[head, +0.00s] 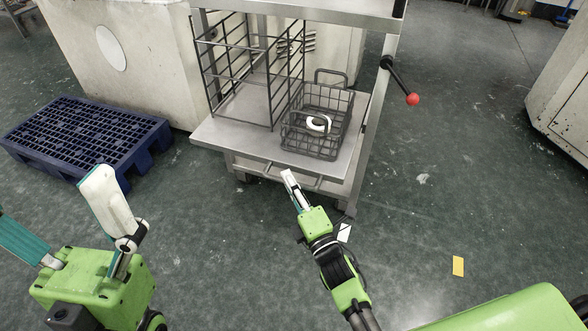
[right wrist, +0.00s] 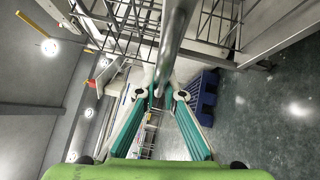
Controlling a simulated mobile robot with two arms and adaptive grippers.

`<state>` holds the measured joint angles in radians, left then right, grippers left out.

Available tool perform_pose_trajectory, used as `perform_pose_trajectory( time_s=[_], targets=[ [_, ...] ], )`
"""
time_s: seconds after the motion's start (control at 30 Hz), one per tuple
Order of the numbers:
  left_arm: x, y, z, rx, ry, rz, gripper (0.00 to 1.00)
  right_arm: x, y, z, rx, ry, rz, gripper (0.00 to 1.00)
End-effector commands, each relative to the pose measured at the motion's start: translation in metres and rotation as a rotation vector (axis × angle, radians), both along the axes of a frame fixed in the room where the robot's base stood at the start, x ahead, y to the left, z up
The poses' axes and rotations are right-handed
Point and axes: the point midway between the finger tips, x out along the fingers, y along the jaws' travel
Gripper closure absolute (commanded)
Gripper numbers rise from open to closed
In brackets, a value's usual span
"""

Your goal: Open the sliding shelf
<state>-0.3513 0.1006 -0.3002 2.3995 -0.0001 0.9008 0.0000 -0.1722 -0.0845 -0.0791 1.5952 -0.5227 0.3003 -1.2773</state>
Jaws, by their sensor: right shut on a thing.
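The sliding shelf (head: 222,132) is a flat grey metal plate low in the steel cart (head: 379,105). Its front part sticks out past the cart's post toward me. A bar handle (head: 309,183) runs along its front edge. My right gripper (head: 289,176) is at this handle, with its fingers closed around the bar. In the right wrist view the bar (right wrist: 174,38) passes between the fingertips (right wrist: 161,92). My left gripper (head: 62,205) is open and empty over the floor at the left, apart from the shelf.
A wire rack (head: 207,78) and a wire basket (head: 346,110) holding a white ring (head: 318,123) stand on the shelf. A lever with a red knob (head: 412,99) juts from the cart's right post. A blue pallet (head: 80,126) lies at left. The floor right of the cart is mostly clear.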

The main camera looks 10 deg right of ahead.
Motion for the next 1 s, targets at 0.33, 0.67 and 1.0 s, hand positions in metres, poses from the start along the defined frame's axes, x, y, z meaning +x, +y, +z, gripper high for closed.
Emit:
perform_pose_trajectory(
  time_s=[0.33,0.67,1.0],
  targets=[
    [0.0000,-0.0002,0.0015,0.000,0.001,0.000,0.12,-0.0060,0.0035,-0.0014,-0.002,0.003,-0.001,1.00],
    [0.0001,-0.0002,0.0015,0.000,0.001,-0.001,0.12,-0.0057,0.0034,-0.0012,-0.001,0.002,0.000,0.74],
    [-0.0003,0.0007,0.0031,-0.002,-0.004,0.001,0.12,-0.0127,0.0019,-0.0026,-0.001,0.003,0.000,0.74]
  ],
)
